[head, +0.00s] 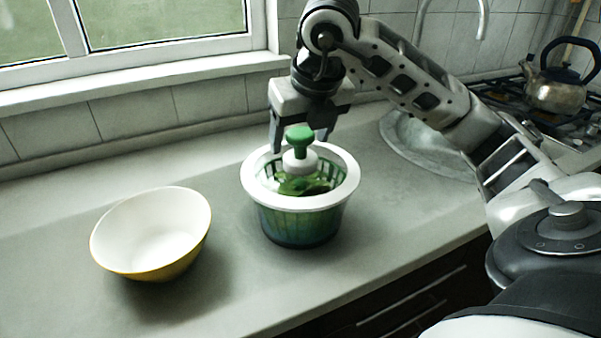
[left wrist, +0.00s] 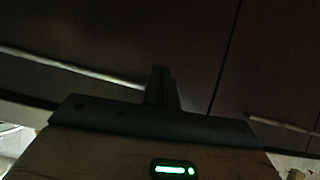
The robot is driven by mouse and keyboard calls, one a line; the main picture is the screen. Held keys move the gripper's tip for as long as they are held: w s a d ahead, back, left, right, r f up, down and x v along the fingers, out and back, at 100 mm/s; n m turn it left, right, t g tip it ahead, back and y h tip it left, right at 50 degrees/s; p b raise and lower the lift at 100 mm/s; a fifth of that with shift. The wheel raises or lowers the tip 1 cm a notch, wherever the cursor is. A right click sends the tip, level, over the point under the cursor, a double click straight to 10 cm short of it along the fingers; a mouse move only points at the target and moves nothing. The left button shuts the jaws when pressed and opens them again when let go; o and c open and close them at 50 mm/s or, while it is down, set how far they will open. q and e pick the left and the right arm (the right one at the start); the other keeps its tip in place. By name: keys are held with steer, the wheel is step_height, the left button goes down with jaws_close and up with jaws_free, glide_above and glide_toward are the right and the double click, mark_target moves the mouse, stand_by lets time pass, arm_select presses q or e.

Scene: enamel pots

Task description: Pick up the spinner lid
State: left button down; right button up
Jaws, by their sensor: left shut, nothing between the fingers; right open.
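The spinner lid (head: 345,190) is a white ring with a green knob (head: 300,138) on a white hub at its middle. It sits on top of the spinner bowl (head: 298,228), a see-through green-blue tub, and green leaves show inside. My right gripper (head: 299,142) points down from above, open, with its fingers on either side of the knob. Whether the fingers touch the knob I cannot tell. My left gripper (left wrist: 161,88) shows only in the left wrist view, shut and empty in front of dark cabinet fronts.
A yellow bowl with a white inside (head: 150,235) stands on the counter (head: 60,290) to the left of the spinner. A sink (head: 425,145) lies behind to the right, with a kettle (head: 555,90) on the stove beyond. The counter between the bowl and the spinner is clear.

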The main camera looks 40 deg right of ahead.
steer(key=shift+w+f, duration=0.15)
steer(key=shift+f, duration=0.3)
steer(key=shift+c, duration=0.3)
jaws_close()
steer(key=shift+r, duration=0.1)
